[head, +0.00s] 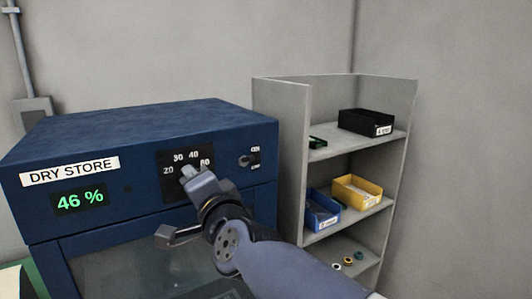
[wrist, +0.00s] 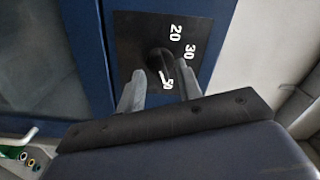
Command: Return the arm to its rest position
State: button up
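My gripper (head: 190,172) is at the front of the blue dry store cabinet (head: 130,125), in front of the black dial panel (head: 172,159). In the wrist view, the two fingers of my gripper (wrist: 159,72) are apart, with the dark round knob (wrist: 160,58) showing between and beyond their tips. I cannot tell whether a finger touches the knob. The knob's pointer has a pale line. My arm (head: 285,268) reaches in from the lower right. In the head view, my gripper hides the knob and part of the dial scale.
The cabinet's display (head: 80,200) reads 46 %. A small switch (head: 246,160) sits right of the dial. A grey shelf unit (head: 281,150) stands close on the right, with a black bin (head: 360,120), a yellow bin (head: 357,190), a blue bin (head: 321,212) and several small rings.

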jog(key=shift+w+a, duration=0.2)
jog(key=shift+w, duration=0.15)
jog(key=shift+s, duration=0.1)
jog(key=s+d+n+p, duration=0.5)
jog(key=s+n+p, duration=0.1)
jog(key=s+n, duration=0.2)
jog(key=shift+n+p, duration=0.35)
jog(key=shift+n, duration=0.25)
dwell(2.1)
